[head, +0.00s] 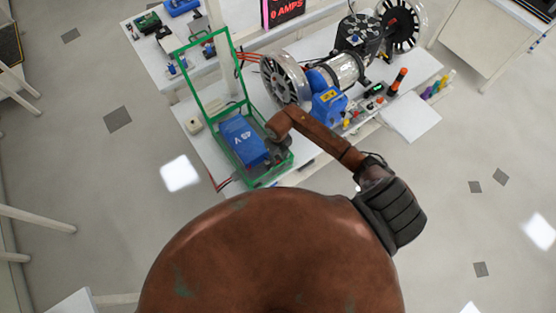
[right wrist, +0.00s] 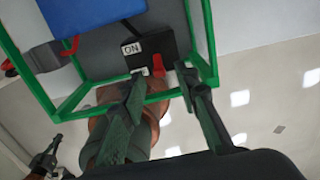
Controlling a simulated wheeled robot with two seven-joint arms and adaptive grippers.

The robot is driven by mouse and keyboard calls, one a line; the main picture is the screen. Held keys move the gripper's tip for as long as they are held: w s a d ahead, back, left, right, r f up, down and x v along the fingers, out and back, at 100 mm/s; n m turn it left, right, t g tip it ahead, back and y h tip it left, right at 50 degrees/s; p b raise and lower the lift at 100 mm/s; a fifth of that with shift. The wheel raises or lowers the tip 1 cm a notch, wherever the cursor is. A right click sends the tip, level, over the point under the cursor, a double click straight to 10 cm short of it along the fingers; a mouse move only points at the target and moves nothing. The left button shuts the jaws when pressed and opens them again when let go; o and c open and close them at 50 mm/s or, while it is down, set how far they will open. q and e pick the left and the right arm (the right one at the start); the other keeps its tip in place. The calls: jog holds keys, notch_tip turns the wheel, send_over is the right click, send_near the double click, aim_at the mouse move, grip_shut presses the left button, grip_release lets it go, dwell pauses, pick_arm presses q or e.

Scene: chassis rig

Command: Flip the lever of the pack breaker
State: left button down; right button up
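The blue battery pack (head: 243,140) lies in a green frame (head: 190,88) on the white bench. In the right wrist view, the black breaker (right wrist: 150,50) bears a white ON label, and its red lever (right wrist: 161,66) sticks out beside a small pale part. My right gripper (head: 282,156) is at the pack's near right corner and hides the breaker in the head view. In the right wrist view its two fingers (right wrist: 166,82) are apart, one on each side of the lever, with nothing clasped. A dark jaw-like part, probably my left gripper (right wrist: 45,150), shows at lower left.
A motor (head: 345,68) with finned discs and a blue unit (head: 326,103) stand right of the frame. A red display (head: 283,10) is behind. The frame's green bars pass close to my right fingers. Open floor lies left of the bench.

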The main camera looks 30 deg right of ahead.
aim_at(277, 162)
jog(key=shift+f, duration=1.3)
jog(key=shift+c, duration=0.4)
grip_shut()
